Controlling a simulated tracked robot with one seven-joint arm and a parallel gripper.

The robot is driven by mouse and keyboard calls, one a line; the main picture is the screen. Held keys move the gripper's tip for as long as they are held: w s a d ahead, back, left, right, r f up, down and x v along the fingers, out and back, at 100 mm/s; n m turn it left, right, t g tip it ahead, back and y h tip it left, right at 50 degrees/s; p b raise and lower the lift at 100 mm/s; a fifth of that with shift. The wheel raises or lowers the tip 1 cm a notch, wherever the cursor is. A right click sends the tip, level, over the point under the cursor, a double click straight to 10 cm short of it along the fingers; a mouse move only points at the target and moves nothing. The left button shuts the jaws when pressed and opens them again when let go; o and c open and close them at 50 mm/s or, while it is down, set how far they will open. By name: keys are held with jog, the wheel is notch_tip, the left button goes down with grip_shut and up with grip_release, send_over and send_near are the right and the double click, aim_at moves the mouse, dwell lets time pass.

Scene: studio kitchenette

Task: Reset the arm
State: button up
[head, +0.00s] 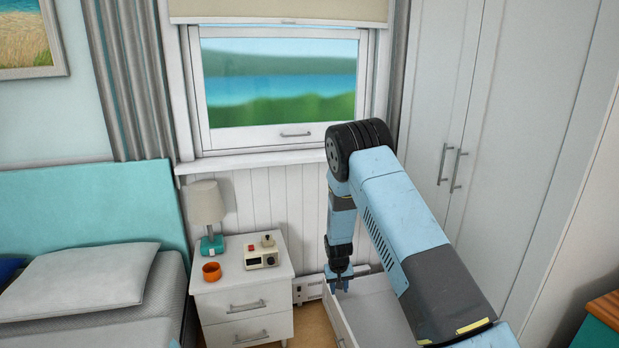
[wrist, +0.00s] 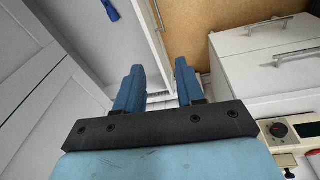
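My arm reaches forward across the right half of the head view, with its wrist bent down. My gripper (head: 341,283) points downward over the left edge of an open white drawer (head: 378,316) at the foot of the wardrobe. In the wrist view my gripper (wrist: 158,82) shows two blue fingers set apart, with nothing between them. The drawer's white front edge (wrist: 148,20) and a strip of floor show beyond the fingers. I cannot tell whether the fingertips touch the drawer.
A white nightstand (head: 243,306) stands left of my gripper, holding a lamp (head: 207,214), an orange cup (head: 212,271) and a cream device with a dial (head: 262,258). A bed (head: 85,280) is at the left. The wardrobe (head: 520,150) and window (head: 280,80) close off the right and back.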

jog(key=s+d+r+t, duration=0.1)
jog(key=d+r, duration=0.1)
jog(key=r, duration=0.9)
jog(key=s+d+r, duration=0.1)
jog(key=s+r, duration=0.1)
jog(key=r, duration=0.9)
jog(key=s+d+r+m+t+y, duration=0.1)
jog(key=s+d+r, duration=0.1)
jog(key=s+r, duration=0.5)
jog(key=s+d+r, duration=0.2)
jog(key=s+r, duration=0.1)
jog(key=r, duration=0.7)
jog(key=s+d+r+t, duration=0.1)
jog(key=s+d+r, duration=0.3)
jog(key=s+r, duration=0.85)
jog(key=s+d+t, duration=0.1)
jog(key=s+d, duration=0.1)
jog(key=s, duration=1.5)
jog(key=shift+r, duration=0.35)
